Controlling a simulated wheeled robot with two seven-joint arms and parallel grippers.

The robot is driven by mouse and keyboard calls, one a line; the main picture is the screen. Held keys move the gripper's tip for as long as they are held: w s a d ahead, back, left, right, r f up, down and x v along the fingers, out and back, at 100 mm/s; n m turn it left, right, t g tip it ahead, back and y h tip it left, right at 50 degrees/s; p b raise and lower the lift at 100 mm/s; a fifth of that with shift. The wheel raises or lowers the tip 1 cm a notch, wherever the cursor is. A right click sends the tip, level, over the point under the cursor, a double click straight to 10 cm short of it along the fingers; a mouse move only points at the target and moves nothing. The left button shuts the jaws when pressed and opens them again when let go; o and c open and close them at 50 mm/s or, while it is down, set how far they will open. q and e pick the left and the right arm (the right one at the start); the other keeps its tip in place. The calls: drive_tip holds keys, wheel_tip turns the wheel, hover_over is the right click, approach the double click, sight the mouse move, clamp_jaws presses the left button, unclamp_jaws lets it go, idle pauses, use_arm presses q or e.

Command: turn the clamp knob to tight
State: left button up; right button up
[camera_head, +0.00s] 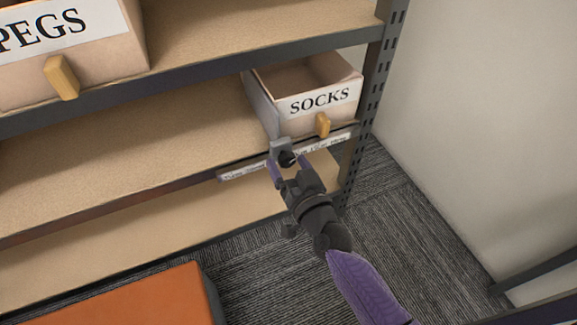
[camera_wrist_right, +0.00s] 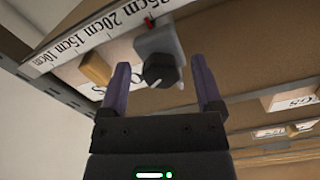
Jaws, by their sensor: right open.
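The clamp knob (camera_wrist_right: 159,70) is black and round with a white pointer line, on a grey clamp block (camera_wrist_right: 157,40). The clamp sits on the white ruler strip (camera_wrist_right: 98,36) along the shelf edge, with a small red mark above it. In the head view the knob (camera_head: 286,158) and block (camera_head: 281,146) show below the SOCKS bin. My right gripper (camera_wrist_right: 163,80) has its two purple fingers open on either side of the knob, apart from it. In the head view the right gripper (camera_head: 288,170) reaches up to the clamp from below. My left gripper is not in view.
A SOCKS bin (camera_head: 320,103) with a wooden handle (camera_head: 322,124) stands just above the clamp. A PEGS bin (camera_head: 100,60) is on the upper shelf. An orange-topped object (camera_head: 130,297) stands at the lower left. Carpet floor (camera_head: 400,235) is clear at the right.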

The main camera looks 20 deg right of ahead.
clamp_jaws()
idle(0.3)
